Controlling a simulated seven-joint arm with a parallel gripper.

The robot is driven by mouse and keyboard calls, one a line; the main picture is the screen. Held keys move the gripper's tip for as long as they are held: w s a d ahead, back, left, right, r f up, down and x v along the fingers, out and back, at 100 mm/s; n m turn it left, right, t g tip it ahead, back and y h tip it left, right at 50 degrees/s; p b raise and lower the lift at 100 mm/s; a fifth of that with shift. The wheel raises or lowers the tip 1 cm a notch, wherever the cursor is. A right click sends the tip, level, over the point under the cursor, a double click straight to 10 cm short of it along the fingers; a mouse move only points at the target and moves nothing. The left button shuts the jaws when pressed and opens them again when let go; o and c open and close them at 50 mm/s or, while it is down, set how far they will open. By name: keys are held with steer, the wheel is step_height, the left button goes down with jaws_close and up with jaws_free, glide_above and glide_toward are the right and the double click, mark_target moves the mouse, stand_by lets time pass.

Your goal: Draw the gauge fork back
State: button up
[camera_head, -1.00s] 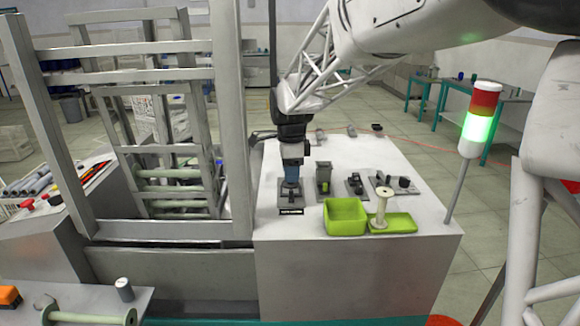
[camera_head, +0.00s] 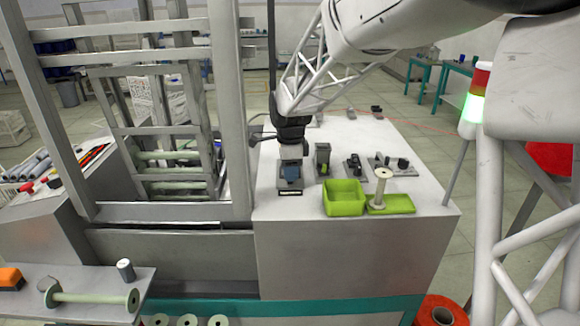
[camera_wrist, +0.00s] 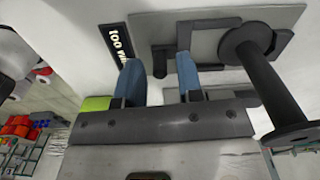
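The gauge (camera_head: 290,191) stands near the front left of the white bench top, a grey plate with dark parts and a lettered label. In the wrist view its plate (camera_wrist: 285,18) carries a dark fork-like bracket (camera_wrist: 212,28) and a short dark upright peg (camera_wrist: 160,60). My gripper (camera_head: 290,172) is down at the gauge and covers much of it in the head view. In the wrist view my gripper (camera_wrist: 159,78) has its two blue fingers apart, one on each side of the peg, with gaps visible. Whether the fingers touch anything lower down is hidden.
A dark spool-shaped piece (camera_wrist: 265,75) is close to the right finger. A green bin (camera_head: 345,198) and a pale spool (camera_head: 381,188) on a green tray stand to the right. Small dark fixtures (camera_head: 354,166) sit behind them. A metal frame (camera_head: 230,110) rises at left.

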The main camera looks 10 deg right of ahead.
steer(key=c, duration=0.5)
steer(key=shift+s, duration=0.7)
stand_by(1.7)
steer(key=o, duration=0.5)
steer(key=shift+o, duration=0.2)
steer(key=shift+r, duration=0.1)
step_height(320, 180, up, 7)
stand_by(0.6)
